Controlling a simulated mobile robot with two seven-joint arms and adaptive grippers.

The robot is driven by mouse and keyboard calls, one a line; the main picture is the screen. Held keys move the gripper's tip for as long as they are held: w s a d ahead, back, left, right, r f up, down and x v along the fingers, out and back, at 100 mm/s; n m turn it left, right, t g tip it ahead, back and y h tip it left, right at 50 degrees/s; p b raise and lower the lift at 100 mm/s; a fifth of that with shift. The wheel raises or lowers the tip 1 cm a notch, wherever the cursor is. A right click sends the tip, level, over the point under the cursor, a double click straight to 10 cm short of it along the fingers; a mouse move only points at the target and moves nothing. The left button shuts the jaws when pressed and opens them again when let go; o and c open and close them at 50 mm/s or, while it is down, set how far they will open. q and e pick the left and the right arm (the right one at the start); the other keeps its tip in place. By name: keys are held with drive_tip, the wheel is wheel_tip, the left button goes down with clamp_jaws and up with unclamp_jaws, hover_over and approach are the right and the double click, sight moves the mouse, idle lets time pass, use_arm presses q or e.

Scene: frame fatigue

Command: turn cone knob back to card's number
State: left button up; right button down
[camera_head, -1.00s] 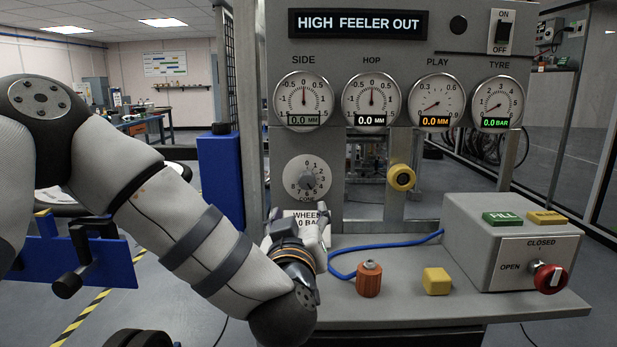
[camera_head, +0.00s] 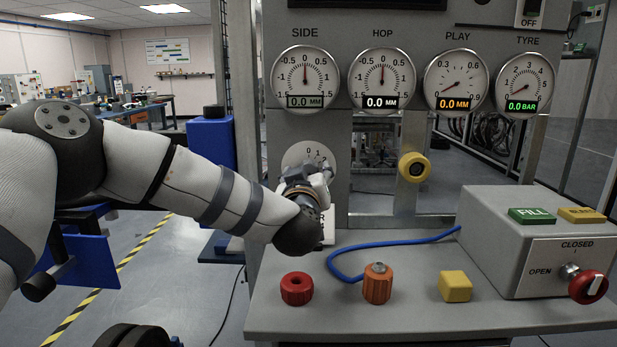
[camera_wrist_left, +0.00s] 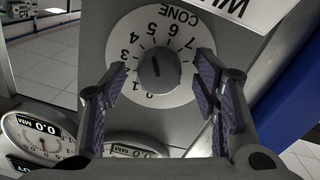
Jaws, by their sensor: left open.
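The cone knob (camera_wrist_left: 158,71) is a dark round knob on a white dial (camera_wrist_left: 178,92) with numbers around it and the word CONE, upside down in the left wrist view. A line on the knob's face runs roughly up and down there; I cannot tell which end points. My left gripper (camera_wrist_left: 161,72) is open, one finger on each side of the knob; I cannot tell if they touch it. In the head view my left gripper (camera_head: 318,176) hides the knob and most of the dial (camera_head: 299,153). The white card (camera_head: 328,228) is mostly hidden; its corner shows in the wrist view (camera_wrist_left: 240,10).
Gauges hang above the dial, the side gauge (camera_head: 305,77) nearest. On the shelf (camera_head: 400,310) are a red ring-like part (camera_head: 297,288), an orange part (camera_head: 377,284), a yellow block (camera_head: 455,287) and a grey control box (camera_head: 510,260).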

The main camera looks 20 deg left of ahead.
use_arm(q)
drive_tip(key=c, duration=1.2)
drive_tip(key=shift+o, duration=0.2)
drive_tip(key=shift+r, duration=0.1)
use_arm(e)
drive_tip(key=shift+w, duration=0.1)
use_arm(q)
drive_tip(key=shift+n, duration=0.9)
drive_tip(key=shift+n+p, duration=0.5)
drive_tip(key=shift+n, duration=1.4)
use_arm(e)
drive_tip(key=shift+w+r, duration=0.5)
drive_tip(key=shift+r, duration=0.05)
